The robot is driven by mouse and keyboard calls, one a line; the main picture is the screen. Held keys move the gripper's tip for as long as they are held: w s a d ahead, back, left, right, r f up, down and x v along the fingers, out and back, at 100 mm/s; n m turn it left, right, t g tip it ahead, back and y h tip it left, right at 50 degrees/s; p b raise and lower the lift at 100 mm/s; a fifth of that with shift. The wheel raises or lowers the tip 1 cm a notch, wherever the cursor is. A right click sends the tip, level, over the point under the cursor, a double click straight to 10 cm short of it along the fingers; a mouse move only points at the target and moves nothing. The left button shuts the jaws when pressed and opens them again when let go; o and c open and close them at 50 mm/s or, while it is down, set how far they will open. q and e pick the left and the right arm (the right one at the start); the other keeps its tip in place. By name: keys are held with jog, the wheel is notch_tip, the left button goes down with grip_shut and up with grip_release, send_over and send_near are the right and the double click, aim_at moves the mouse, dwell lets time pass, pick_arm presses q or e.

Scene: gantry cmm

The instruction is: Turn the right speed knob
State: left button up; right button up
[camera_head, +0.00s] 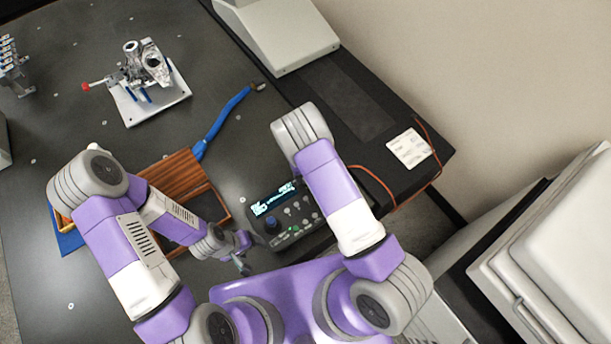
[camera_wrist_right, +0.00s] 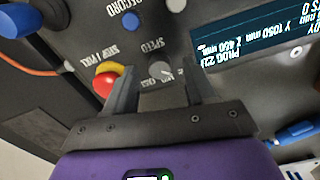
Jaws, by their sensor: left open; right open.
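The control pendant (camera_head: 285,226) lies on the dark table, with a lit screen and several knobs and buttons. In the right wrist view, a small grey knob (camera_wrist_right: 160,71) with a pale pointer mark sits beside the upside-down word SPEED. My right gripper (camera_wrist_right: 160,62) is open over the panel, one finger on each side of this knob; I cannot tell whether they touch it. In the head view the right gripper is hidden by its own arm. My left gripper (camera_head: 243,254) is open and empty, just left of the pendant.
A red button (camera_wrist_right: 104,84) on a yellow ring is close to the left finger. A blue button (camera_wrist_right: 131,22) and the screen (camera_wrist_right: 262,40) are nearby. In the head view, a wooden tray (camera_head: 183,172), a blue-handled tool (camera_head: 224,122) and a metal fixture (camera_head: 148,92) are on the table.

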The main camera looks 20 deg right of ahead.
jog(key=shift+f, duration=0.75)
jog(key=shift+w, duration=0.1)
grip_shut()
